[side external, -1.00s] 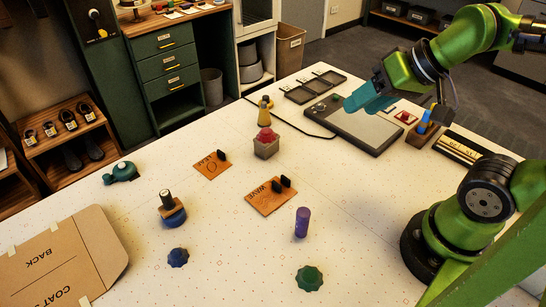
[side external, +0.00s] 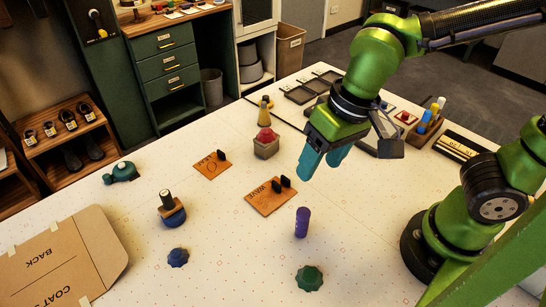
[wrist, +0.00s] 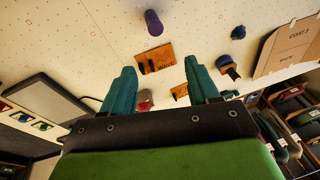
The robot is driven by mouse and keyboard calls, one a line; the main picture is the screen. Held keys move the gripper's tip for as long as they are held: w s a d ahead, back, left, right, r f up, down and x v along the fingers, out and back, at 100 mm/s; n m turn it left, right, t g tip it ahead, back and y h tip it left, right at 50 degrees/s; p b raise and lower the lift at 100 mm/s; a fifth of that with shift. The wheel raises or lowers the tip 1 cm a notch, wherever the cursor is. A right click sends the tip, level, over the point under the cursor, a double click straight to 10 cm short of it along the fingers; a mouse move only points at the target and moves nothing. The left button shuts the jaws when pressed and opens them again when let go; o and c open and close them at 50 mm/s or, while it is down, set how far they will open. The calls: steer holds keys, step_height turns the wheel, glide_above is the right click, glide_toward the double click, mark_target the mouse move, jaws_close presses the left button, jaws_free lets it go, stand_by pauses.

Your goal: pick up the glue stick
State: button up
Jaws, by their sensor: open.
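A purple upright cylinder (side external: 302,222), which looks like the glue stick, stands on the white table in front of the brown WAVE card. It also shows in the wrist view near the top edge (wrist: 153,22). My gripper (side external: 318,170) has teal fingers and hangs above the table, behind and above the purple cylinder in the side view. In the wrist view its two fingers (wrist: 160,68) are spread apart with nothing held between them. The cylinder lies beyond the fingertips, apart from them.
The brown WAVE card (side external: 268,200) with black clips lies close to the cylinder. A green knob-like piece (side external: 309,278) and a dark blue one (side external: 178,257) lie nearer the camera. A red-topped block (side external: 266,144) and a blue-based stamp (side external: 172,212) stand farther left. Bare table surrounds the cylinder.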

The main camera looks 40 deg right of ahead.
mark_target(302, 222)
steer(key=f+m+h, duration=0.1)
steer(key=f, duration=0.3)
steer(key=a+f+m, duration=0.1)
steer(key=f+m, duration=0.1)
steer(key=f, duration=0.2)
steer(key=w+a+f+m+h, duration=0.1)
steer(key=f+m, duration=0.1)
steer(key=f, duration=0.2)
steer(key=shift+a+f+g+h, duration=0.2)
steer(key=shift+g+h, duration=0.1)
steer(key=shift+g, duration=0.1)
steer(key=shift+w+d+f, duration=0.1)
steer(key=shift+d+f, duration=0.1)
steer(key=shift+f, duration=1.2)
steer(key=shift+w+d+f, duration=0.1)
steer(key=shift+d+f, duration=0.1)
steer(key=shift+f, duration=1.15)
steer(key=shift+r, duration=0.1)
jaws_close()
